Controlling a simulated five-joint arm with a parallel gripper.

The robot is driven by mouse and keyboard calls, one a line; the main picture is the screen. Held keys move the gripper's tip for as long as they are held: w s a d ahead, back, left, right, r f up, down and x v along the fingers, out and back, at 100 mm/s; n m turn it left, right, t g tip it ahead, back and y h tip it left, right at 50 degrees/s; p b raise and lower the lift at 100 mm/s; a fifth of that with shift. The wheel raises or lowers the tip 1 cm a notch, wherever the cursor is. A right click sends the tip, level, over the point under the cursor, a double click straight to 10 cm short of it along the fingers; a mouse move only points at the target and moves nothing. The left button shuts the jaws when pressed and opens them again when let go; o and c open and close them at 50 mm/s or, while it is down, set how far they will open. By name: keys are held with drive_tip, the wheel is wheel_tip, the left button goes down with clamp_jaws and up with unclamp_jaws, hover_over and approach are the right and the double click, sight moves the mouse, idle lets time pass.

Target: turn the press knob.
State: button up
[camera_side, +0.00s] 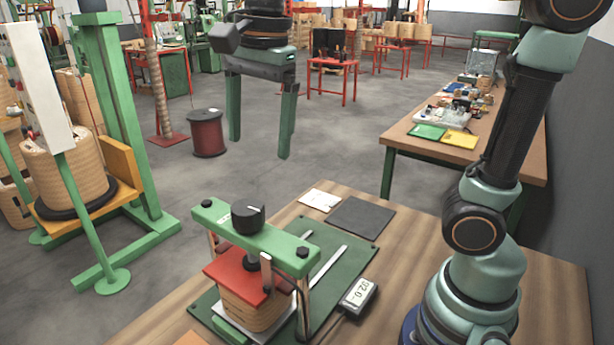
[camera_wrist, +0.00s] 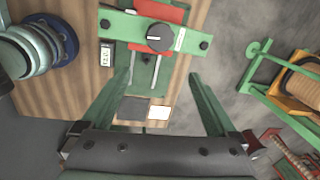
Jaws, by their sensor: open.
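The press knob (camera_side: 248,218) is a dark round knob on top of the green crossbar (camera_side: 282,246) of a small press. A white mark line crosses the knob in the wrist view (camera_wrist: 160,37). Under the crossbar, a red plate (camera_side: 226,272) sits on a tan wound coil (camera_side: 256,310). My gripper (camera_side: 259,148) hangs pointing down above the press, its two green fingers wide apart and empty. In the wrist view the fingers (camera_wrist: 158,76) stand either side of the picture, with the knob beyond their tips. Nothing touches the knob.
A display box (camera_side: 358,297) lies right of the press on the wooden table (camera_side: 415,265). A dark pad (camera_side: 360,217) and a white card (camera_side: 320,200) lie behind it. A green coil stand (camera_side: 110,150) stands on the floor at left. The air around the knob looks clear.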

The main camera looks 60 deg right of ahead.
sight(247, 207)
drive_tip(key=a+f+m, duration=0.1)
drive_tip(key=f, duration=0.2)
drive_tip(key=a+f+m+g, duration=0.1)
drive_tip(key=f+m, duration=0.1)
drive_tip(key=f, duration=0.1)
drive_tip(key=a+f+m, duration=0.1)
drive_tip(key=f+m, duration=0.1)
drive_tip(key=f, duration=0.2)
drive_tip(key=shift+w+f, duration=0.1)
drive_tip(key=shift+w, duration=0.3)
drive_tip(key=c, duration=1.4)
